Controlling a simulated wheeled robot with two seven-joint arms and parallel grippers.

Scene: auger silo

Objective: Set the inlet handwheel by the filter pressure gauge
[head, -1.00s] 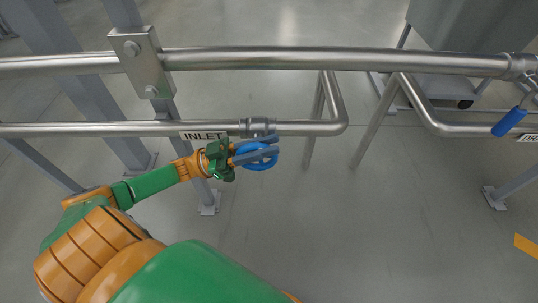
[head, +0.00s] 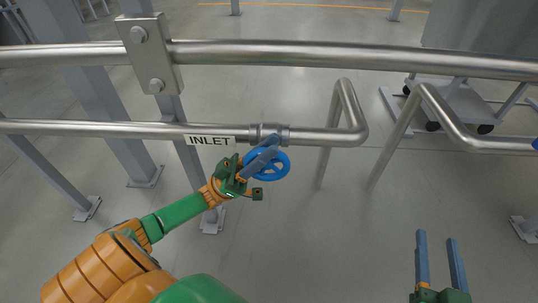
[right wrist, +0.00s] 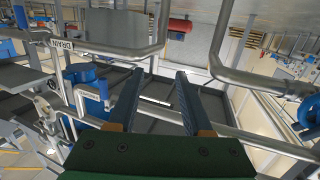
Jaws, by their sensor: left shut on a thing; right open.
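The blue inlet handwheel (head: 282,166) sits below the valve body (head: 268,134) on the lower steel pipe, right of the INLET label (head: 210,140). My left gripper (head: 262,158) reaches it from the lower left and is shut on its left side; the fingers cover part of the rim. My right gripper (head: 438,262) is at the lower right in the head view, open and empty, away from the pipes. Its two fingers also show in the right wrist view (right wrist: 158,100). I see no filter pressure gauge that I can make out.
An upper steel pipe (head: 350,60) runs above the inlet pipe, held by a bracket (head: 150,55). A pipe bend (head: 455,130) is at right, with a wheeled cart (head: 465,105) behind. The floor below is clear.

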